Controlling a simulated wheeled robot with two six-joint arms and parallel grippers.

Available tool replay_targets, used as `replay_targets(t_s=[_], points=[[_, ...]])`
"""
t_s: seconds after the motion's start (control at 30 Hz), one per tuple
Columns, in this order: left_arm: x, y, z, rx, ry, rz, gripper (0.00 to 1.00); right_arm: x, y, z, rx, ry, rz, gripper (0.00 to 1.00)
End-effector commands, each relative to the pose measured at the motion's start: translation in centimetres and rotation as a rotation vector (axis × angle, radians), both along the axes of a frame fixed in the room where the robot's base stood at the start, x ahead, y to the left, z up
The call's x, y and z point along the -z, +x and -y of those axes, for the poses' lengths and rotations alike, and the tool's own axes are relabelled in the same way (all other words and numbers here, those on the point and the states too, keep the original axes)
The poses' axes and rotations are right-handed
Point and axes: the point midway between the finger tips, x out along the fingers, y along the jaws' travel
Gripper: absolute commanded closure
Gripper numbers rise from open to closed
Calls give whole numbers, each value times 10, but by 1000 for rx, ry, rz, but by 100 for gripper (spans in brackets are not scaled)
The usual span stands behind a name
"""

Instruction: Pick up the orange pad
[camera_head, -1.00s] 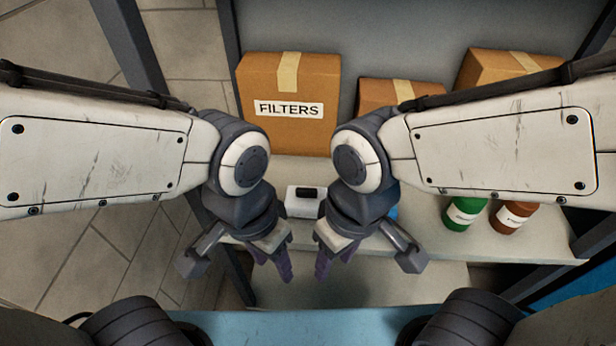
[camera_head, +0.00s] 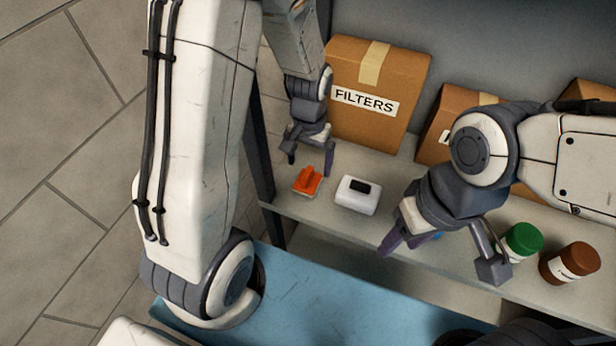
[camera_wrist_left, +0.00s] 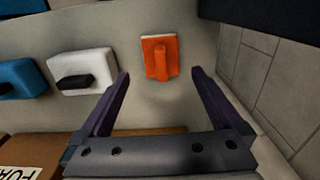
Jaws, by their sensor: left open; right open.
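The orange pad (camera_head: 307,181), with a raised orange grip and a pale base edge, lies on the shelf near its left end. It also shows in the left wrist view (camera_wrist_left: 159,58), beyond the fingertips and roughly between their lines. My left gripper (camera_head: 310,162) is open and empty just behind the pad, apart from it; it also shows in the left wrist view (camera_wrist_left: 160,80). My right gripper (camera_head: 405,243) is open over the shelf's front edge, to the right of the white pad, and looks empty.
A white pad (camera_head: 358,195) with a black grip lies right of the orange pad. A blue pad (camera_wrist_left: 20,78) lies beyond it. A FILTERS box (camera_head: 375,95) stands behind. A green-lidded jar (camera_head: 522,242) and a brown jar (camera_head: 570,262) stand at right. A shelf post (camera_head: 258,150) is at left.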

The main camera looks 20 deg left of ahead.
Motion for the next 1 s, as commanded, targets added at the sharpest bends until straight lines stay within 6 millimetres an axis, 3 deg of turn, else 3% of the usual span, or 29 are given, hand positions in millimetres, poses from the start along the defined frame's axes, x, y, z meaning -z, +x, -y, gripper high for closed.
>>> replay_targets(t_s=[0.27,0.53,0.87,0.9,1.0], points=[[21,-3,-1,1,0,-5,0,-8,0,0,0,0,0,50],[55,-4,-3,1,0,-5,0,-18,0,0,-1,0,0,50],[63,-3,-2,1,0,0,0,-19,0,0,-2,0,0,50],[63,-3,-2,1,0,0,8,-19,0,0,-2,0,0,50],[63,-3,-2,1,0,0,46,-19,0,0,-2,0,0,50]])
